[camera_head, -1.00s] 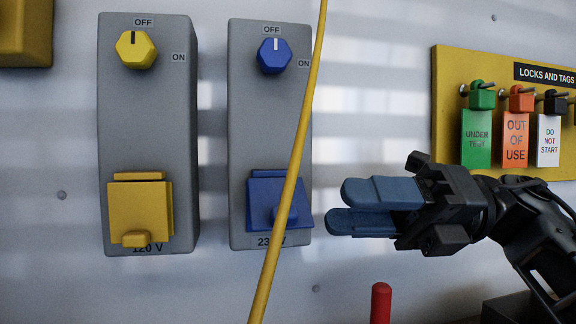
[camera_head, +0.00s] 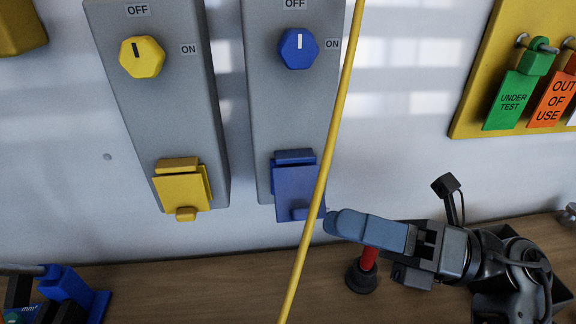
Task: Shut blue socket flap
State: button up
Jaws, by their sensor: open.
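The blue socket flap (camera_head: 298,190) is on the lower end of the right grey box (camera_head: 288,110), below a blue knob (camera_head: 298,48). It hangs down over the socket front, with a small tab at its bottom edge. A yellow cable (camera_head: 335,135) crosses in front of its right side. I cannot tell whether it sits fully flush. My gripper (camera_head: 335,222) is open and empty, just right of the flap's lower corner, with its blue fingers pointing left. One finger mostly hides the other. Whether it touches the flap is unclear.
The left grey box has a yellow knob (camera_head: 142,57) and a yellow flap (camera_head: 183,188). A red post on a black base (camera_head: 362,278) stands under my gripper on the wooden bench (camera_head: 200,275). A blue object (camera_head: 72,290) is at lower left. A yellow tag board (camera_head: 485,95) hangs at right.

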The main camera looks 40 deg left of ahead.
aim_at(292, 212)
jog(key=shift+s, duration=0.2)
jog(key=p+x, duration=0.3)
jog(key=x, duration=0.4)
jog(key=shift+s+a, duration=0.1)
jog(key=shift+a, duration=0.15)
grip_shut()
